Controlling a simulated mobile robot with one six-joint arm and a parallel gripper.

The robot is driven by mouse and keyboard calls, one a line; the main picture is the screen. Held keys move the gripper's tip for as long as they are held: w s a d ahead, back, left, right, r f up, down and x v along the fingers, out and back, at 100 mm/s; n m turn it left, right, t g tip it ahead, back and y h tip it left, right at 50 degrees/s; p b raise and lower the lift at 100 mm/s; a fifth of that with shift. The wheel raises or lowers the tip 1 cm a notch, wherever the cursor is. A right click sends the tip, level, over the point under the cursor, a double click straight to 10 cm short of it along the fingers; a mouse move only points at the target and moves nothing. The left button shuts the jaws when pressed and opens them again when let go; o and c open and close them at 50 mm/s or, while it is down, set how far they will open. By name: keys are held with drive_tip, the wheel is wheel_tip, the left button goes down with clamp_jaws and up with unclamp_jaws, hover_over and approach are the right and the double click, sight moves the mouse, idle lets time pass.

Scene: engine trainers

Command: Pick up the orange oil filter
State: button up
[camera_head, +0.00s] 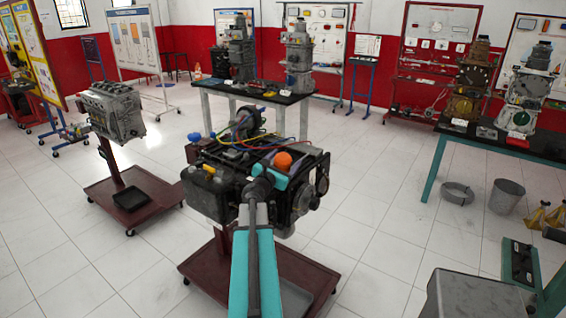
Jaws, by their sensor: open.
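The orange oil filter (283,161) shows as a small round orange shape on top of the black engine (215,195), near its right end. My turquoise arm reaches up from the bottom of the picture to the engine. My gripper (282,170) is open at the filter, with turquoise parts showing to its left and right. The filter's lower part is hidden behind my gripper. I cannot tell whether the fingers touch it.
The engine stands on a dark red wheeled stand (300,270). Another engine on a stand (112,112) is at left. A black-topped table (250,92) stands behind, and another table (480,140) is at right. A metal bucket (506,196) stands on the floor. Tiled floor lies open between.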

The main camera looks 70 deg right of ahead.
drive_tip(key=shift+d, duration=0.75)
drive_tip(key=c, duration=1.4)
drive_tip(key=shift+r, duration=0.15)
wheel_tip(320, 180, up, 10)
drive_tip(key=shift+b, duration=0.35)
